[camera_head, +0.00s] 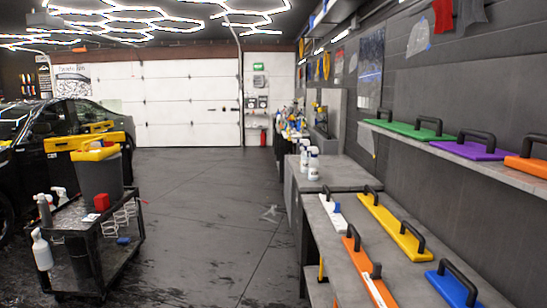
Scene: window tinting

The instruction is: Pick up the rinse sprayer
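Several spray bottles are in view, and I cannot tell which one is the rinse sprayer. Two white spray bottles stand upright side by side on the grey bench at centre right: a nearer one (313,164) and one just behind it (304,155). A white bottle (42,250) hangs or stands at the near left side of the black cart (95,250). A grey bottle (44,211) and a white-topped bottle (60,196) are on the cart's top. Neither of my grippers is in view.
A grey bucket with a yellow rim (100,177) and a red block (101,202) are on the cart. A black car (45,140) is behind it. Handled tools, such as a yellow one (393,226), lie on the right bench. The middle floor (210,210) is clear.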

